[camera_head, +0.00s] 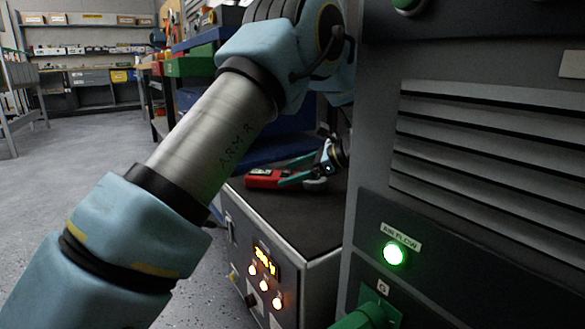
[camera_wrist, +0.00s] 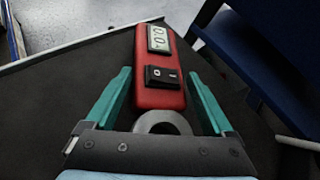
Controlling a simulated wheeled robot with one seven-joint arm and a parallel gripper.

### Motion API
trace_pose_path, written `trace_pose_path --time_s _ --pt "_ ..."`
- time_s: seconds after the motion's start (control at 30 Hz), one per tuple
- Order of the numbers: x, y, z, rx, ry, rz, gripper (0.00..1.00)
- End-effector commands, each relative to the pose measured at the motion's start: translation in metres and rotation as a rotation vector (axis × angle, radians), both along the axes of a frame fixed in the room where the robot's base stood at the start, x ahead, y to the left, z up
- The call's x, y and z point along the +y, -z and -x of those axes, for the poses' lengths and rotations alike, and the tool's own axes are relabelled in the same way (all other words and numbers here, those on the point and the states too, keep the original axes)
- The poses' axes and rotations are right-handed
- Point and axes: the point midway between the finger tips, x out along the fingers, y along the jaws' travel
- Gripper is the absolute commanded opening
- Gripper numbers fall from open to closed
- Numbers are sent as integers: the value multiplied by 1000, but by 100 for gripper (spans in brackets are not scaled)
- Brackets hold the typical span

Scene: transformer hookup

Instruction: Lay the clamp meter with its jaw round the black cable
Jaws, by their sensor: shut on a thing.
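The red clamp meter (camera_head: 263,179) lies on or just above the dark top of a grey cabinet. In the wrist view the clamp meter (camera_wrist: 160,91) shows its display and a black switch, with its grey ring jaw (camera_wrist: 163,123) towards my palm. In the wrist view my gripper (camera_wrist: 160,73) hides part of the jaw. I cannot make out the black cable in either view, nor anything inside the jaw.
The cabinet top (camera_head: 305,222) is mostly bare, with lit indicators on its front. A tall grey louvred panel (camera_head: 480,150) stands close on the right. Blue shelving (camera_head: 275,150) is behind. A pale rod end (camera_wrist: 298,142) shows at the right in the wrist view.

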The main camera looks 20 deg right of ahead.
Motion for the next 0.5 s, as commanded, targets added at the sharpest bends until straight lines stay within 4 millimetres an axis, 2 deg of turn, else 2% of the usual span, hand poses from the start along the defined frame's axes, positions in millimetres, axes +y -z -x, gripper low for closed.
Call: trace_pose_path --time_s 0.37,0.4,0.5 --pt "0 1 0 -2 0 0 11" --pt "0 1 0 -2 0 0 92" --pt "0 1 0 -1 0 1 100"
